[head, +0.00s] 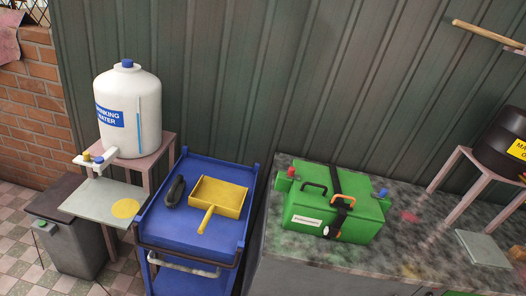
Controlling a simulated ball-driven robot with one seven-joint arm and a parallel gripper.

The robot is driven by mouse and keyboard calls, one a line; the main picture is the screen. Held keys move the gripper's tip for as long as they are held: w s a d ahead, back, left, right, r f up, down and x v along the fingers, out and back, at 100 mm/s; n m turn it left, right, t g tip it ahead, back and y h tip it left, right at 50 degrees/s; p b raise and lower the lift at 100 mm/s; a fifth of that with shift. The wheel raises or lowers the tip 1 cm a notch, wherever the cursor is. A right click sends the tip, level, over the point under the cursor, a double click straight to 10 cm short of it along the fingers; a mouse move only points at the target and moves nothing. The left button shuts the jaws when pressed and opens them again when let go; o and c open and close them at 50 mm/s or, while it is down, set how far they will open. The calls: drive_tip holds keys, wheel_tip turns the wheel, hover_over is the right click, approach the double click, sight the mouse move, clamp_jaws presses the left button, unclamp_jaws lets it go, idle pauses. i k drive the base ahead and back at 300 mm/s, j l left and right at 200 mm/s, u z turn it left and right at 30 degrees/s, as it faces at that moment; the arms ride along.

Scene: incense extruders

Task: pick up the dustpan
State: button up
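The yellow dustpan (221,194) lies on the top shelf of a blue cart (176,236). Its wide pan is toward the back and its short handle points toward the front of the cart. A black object (175,190), perhaps a brush, lies just left of the dustpan with a small gap. My gripper is not visible in the head view, so its state and its distance from the dustpan do not show.
A white water tank (130,108) stands on a pinkish stand left of the cart. A grey bin (72,236) is at the far left. A green case (335,212) sits on a stone-topped counter (291,253) right of the cart. A corrugated wall closes the back.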

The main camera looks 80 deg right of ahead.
sight(213, 195)
drive_tip(key=z, duration=1.65)
